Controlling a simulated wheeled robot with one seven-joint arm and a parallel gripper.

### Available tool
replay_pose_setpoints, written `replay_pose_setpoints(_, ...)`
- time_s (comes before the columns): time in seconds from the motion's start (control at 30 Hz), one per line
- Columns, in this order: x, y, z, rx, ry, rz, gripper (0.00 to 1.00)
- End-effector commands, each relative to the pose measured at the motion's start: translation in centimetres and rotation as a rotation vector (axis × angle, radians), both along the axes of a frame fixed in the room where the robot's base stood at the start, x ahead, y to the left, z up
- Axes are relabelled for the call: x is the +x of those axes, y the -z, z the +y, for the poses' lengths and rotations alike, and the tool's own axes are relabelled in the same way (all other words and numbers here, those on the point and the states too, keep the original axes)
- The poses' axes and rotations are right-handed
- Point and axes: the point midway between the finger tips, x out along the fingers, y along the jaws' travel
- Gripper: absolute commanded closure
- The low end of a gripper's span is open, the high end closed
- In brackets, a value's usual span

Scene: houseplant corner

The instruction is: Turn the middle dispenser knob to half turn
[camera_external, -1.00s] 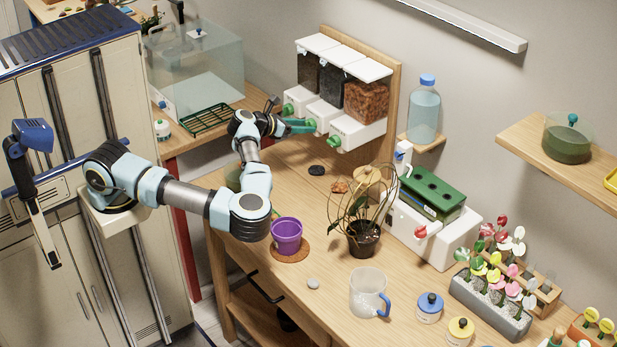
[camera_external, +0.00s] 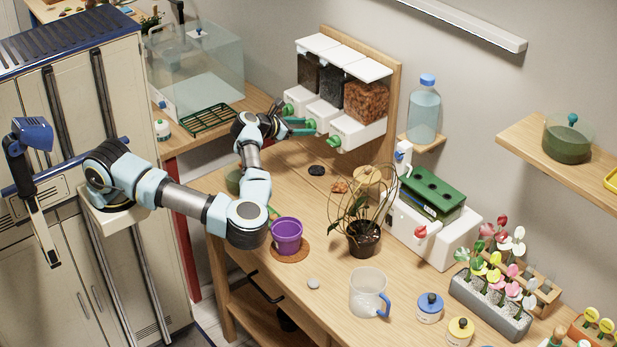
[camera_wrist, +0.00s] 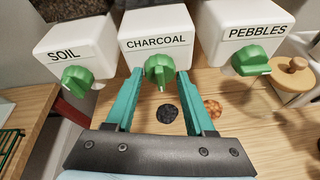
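The middle dispenser, labelled CHARCOAL (camera_wrist: 157,42), has a green knob (camera_wrist: 159,74) whose ridge points straight down in the wrist view. My gripper (camera_wrist: 160,73) is open with its teal fingers on the left and right of this knob. Narrow gaps seem to show between fingers and knob; contact cannot be told for sure. In the external view my gripper (camera_external: 302,127) is at the dispenser row, largely hiding the middle knob. The SOIL knob (camera_wrist: 77,77) is to the left, and the PEBBLES knob (camera_wrist: 251,62), with its ridge sideways, is to the right.
Below the dispensers, a dark pile (camera_wrist: 167,114) and an orange-brown pile (camera_wrist: 212,107) lie on the wooden table. A wood-lidded jar (camera_wrist: 292,75) stands at the right. A purple pot (camera_external: 287,236) and a potted plant (camera_external: 363,240) stand nearer the table's front.

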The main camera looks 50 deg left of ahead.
Motion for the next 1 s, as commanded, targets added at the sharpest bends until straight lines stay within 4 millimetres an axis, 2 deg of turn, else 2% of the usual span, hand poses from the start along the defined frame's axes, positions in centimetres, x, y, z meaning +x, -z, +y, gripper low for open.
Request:
replay_pose_setpoints(0.03, 0.0, 0.0, 0.0, 0.000, 0.000, 0.000, 0.39)
replay_pose_setpoints(0.2, 0.0, 0.0, 0.0, -0.001, -0.001, -0.001, 0.22)
replay_pose_setpoints(0.53, -0.6, -0.2, 0.0, -0.002, -0.001, -0.002, 0.22)
replay_pose_setpoints(1.0, -8.3, -3.3, 0.0, -0.003, -0.001, -0.003, 0.22)
